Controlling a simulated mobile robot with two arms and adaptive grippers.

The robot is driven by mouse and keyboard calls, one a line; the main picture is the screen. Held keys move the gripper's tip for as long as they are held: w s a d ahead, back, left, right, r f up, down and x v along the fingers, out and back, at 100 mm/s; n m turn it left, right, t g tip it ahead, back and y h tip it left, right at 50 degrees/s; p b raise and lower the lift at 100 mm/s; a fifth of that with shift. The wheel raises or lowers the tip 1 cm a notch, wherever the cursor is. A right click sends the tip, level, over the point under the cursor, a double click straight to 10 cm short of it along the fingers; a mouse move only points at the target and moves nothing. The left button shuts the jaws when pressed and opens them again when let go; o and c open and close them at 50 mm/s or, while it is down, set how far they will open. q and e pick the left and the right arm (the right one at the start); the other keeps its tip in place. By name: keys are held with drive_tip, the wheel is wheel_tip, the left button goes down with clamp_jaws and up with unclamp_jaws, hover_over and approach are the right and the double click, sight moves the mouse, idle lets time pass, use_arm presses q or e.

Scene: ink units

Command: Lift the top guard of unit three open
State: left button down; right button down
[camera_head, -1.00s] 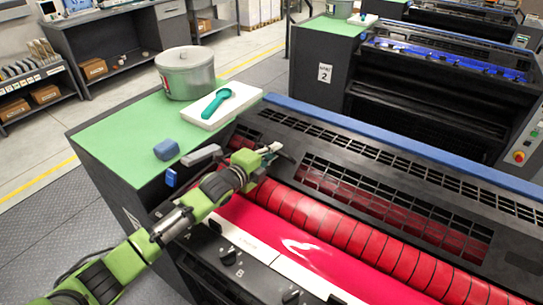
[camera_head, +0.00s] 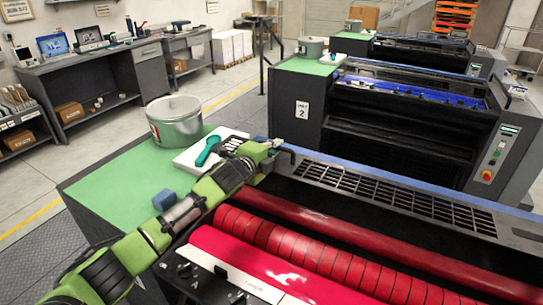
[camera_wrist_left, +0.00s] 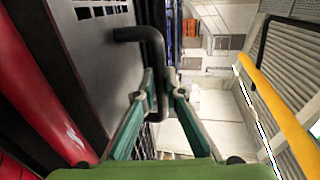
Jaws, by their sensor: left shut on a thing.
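The near ink unit (camera_head: 110,210) stands in front of the one labelled 2; its own number is out of sight. Its dark slotted top guard (camera_head: 395,205) is tilted up at the back, and the red rollers (camera_head: 300,245) below show. In the left wrist view the guard (camera_wrist_left: 105,65) is a dark panel on the left. My left gripper (camera_head: 272,148) is at the guard's left end. In the left wrist view its fingers (camera_wrist_left: 160,85) are shut on a bent dark handle (camera_wrist_left: 142,34). My right gripper is out of view.
Unit 2 (camera_head: 400,140) stands behind, with a floor gap on the left.

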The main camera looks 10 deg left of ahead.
use_arm(q)
drive_tip(key=shift+w+d+r, duration=0.15)
drive_tip(key=shift+w+r, duration=0.35)
drive_tip(key=shift+r, duration=0.1)
drive_tip(key=c, duration=2.4)
unclamp_jaws()
drive_tip(key=v, duration=1.2)
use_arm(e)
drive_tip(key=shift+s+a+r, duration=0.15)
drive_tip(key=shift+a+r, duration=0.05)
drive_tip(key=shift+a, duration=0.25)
use_arm(q)
drive_tip(key=shift+f, duration=0.25)
